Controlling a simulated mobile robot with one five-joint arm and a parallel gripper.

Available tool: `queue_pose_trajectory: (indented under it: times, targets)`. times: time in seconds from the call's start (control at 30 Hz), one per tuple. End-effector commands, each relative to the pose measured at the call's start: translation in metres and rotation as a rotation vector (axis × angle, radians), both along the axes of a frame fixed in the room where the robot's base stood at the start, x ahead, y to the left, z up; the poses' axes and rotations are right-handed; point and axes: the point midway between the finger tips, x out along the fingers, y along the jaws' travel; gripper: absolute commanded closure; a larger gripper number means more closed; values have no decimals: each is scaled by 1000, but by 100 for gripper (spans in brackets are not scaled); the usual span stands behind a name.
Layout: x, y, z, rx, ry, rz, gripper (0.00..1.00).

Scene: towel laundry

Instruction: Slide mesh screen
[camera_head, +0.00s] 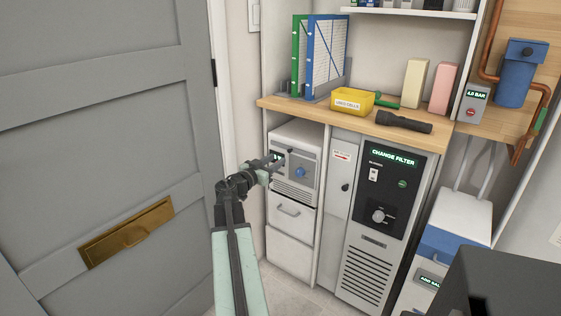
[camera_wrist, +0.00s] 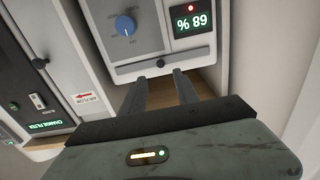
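A white unit (camera_head: 311,157) with a blue dial (camera_head: 300,172) stands under the left end of the wooden counter. In the wrist view, which looks upside down, it shows a blue dial (camera_wrist: 126,26), a "68 %" display (camera_wrist: 192,23) and a light strip (camera_wrist: 140,66) with a small black knob (camera_wrist: 161,63). No mesh surface is visible; I cannot tell whether the strip belongs to the screen. My gripper (camera_wrist: 170,76) has its two fingers apart with nothing between them, tips close to the strip near the knob. In the head view my gripper (camera_head: 278,159) is at the unit's upper front.
A "CHANGE FILTER" panel (camera_head: 393,158) and a narrow "AIR FLOW" door (camera_head: 340,190) are right of the unit. The counter (camera_head: 320,111) above holds a yellow box (camera_head: 352,101), blue and green framed filters and a flashlight (camera_head: 403,122). A grey door (camera_head: 100,130) fills the left.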

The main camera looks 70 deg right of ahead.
Motion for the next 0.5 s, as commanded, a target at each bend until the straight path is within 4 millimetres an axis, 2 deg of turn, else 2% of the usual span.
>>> queue_pose_trajectory:
  times: [0.17, 0.4, 0.5]
  targets:
    - [-2, -17, 1, 1, 1, 0, 63]
    - [-12, -60, 0, 2, 0, 2, 63]
    - [-15, -71, 0, 2, 0, 2, 63]
